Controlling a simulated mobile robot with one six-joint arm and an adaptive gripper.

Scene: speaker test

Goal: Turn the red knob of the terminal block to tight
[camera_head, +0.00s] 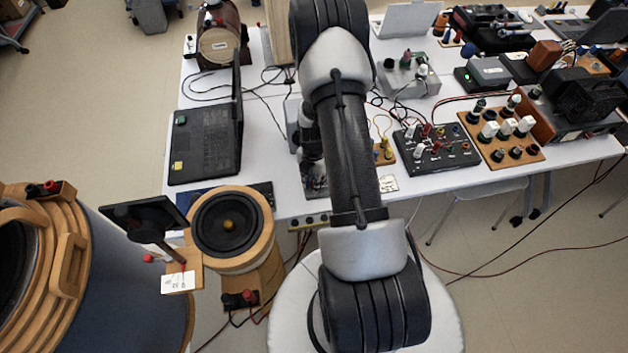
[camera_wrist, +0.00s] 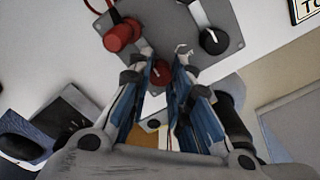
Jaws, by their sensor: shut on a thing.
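The terminal block is a grey plate (camera_wrist: 170,22) at the top of the wrist view. It carries a red terminal (camera_wrist: 120,36) with a red lead on the left and a black knob (camera_wrist: 212,41) on the right. My gripper (camera_wrist: 164,58) has its blue-lined fingers over the plate's lower edge, between and below these two. The fingers are shut on a red knob (camera_wrist: 160,73), partly hidden between them. Its marking and how tight it is do not show. In the head view my arm covers most of this spot.
An open black laptop (camera_head: 205,140) stands to the left on the white table (camera_head: 270,140). A round speaker (camera_head: 232,222) stands at the table's front edge. A dark terminal panel (camera_head: 436,150) and a wooden board with several posts (camera_head: 500,138) are to the right.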

